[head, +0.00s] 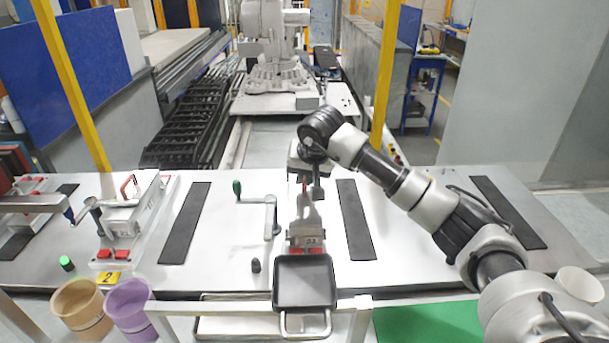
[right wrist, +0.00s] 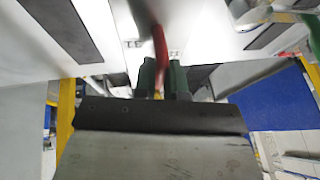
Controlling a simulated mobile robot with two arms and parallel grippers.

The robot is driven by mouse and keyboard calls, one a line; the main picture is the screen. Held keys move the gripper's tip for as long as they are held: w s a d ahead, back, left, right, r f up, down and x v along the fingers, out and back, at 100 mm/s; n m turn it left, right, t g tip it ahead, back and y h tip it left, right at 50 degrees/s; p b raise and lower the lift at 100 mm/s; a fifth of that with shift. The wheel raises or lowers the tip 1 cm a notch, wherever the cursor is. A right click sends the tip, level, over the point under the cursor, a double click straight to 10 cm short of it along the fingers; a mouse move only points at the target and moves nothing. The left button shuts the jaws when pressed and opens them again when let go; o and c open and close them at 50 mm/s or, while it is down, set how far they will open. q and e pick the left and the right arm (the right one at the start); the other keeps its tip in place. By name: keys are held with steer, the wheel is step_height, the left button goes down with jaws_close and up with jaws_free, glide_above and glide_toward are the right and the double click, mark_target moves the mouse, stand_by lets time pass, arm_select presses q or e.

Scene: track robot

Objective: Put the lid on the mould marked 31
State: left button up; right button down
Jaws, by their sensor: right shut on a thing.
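The middle mould (head: 308,241) stands on the table with a small dark marking on its front that seems to read 31 and two red blocks at its foot. My right gripper (head: 305,183) is above and behind its front face. In the right wrist view my right gripper (right wrist: 162,76) is shut on a red handle (right wrist: 159,45), which I take for the lid's. The lid's body is mostly hidden, and I cannot tell whether it touches the mould. My left gripper is not in view.
Another mould (head: 122,222) with a red handle stands at left. A crank with a green knob (head: 237,187) is left of the middle mould. A dark tray (head: 305,283) is in front. Black strips (head: 355,220) lie on the table (head: 410,262). Cups (head: 128,305) stand front left.

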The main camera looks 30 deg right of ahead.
steer(key=c, duration=1.1)
jaws_free()
steer(key=shift+f, duration=0.1)
steer(key=b+v, duration=0.3)
steer(key=v, duration=0.8)
